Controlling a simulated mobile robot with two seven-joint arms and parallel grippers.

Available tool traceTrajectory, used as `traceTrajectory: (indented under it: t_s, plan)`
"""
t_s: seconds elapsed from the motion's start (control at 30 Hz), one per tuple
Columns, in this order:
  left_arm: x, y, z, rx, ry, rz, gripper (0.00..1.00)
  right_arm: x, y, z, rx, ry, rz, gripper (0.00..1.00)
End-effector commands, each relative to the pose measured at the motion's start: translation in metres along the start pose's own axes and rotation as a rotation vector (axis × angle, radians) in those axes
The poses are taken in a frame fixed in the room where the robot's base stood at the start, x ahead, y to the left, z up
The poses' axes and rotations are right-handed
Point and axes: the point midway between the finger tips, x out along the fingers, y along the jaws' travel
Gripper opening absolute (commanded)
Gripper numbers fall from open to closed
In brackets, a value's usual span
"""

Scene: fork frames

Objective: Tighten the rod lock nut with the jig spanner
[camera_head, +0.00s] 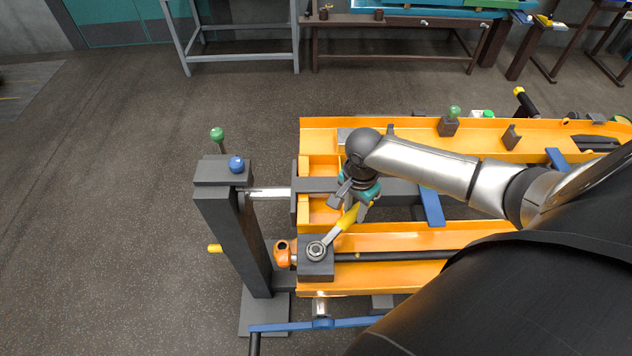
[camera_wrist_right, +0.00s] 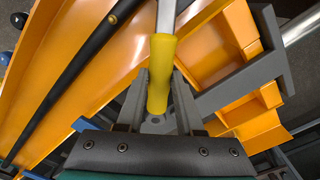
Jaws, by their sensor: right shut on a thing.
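The jig spanner has a yellow handle (camera_head: 347,218) and a metal head. The head sits at the rod lock nut (camera_head: 316,250), on a dark block (camera_head: 318,270) on the orange frame; how fully it seats around the nut I cannot tell. My right gripper (camera_head: 354,200) is shut on the yellow handle, up and to the right of the nut. In the right wrist view the yellow handle (camera_wrist_right: 160,75) stands between the two grey fingers (camera_wrist_right: 160,105), with the metal shank running out of the top. The nut is out of that view. My left gripper is not in view.
A black rod (camera_head: 390,256) runs right from the block, with an orange end piece (camera_head: 283,253) on the left. A dark post (camera_head: 230,220) with a blue knob (camera_head: 236,164) stands left. Orange rails (camera_head: 420,130) flank the workspace. Open floor (camera_head: 110,220) lies left.

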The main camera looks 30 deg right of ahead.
Motion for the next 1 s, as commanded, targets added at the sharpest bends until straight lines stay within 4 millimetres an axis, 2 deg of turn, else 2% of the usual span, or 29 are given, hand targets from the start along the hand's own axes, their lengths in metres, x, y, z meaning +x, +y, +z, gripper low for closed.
traceTrajectory:
  t_s: [0.53, 1.0]
  plan:
    - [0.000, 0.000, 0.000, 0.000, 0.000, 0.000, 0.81, 0.000, 0.005, 0.000, 0.040, -0.001, 0.000, 0.00]
    - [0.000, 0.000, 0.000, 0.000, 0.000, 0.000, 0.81, 0.000, 0.023, 0.003, 0.184, -0.002, 0.003, 0.00]
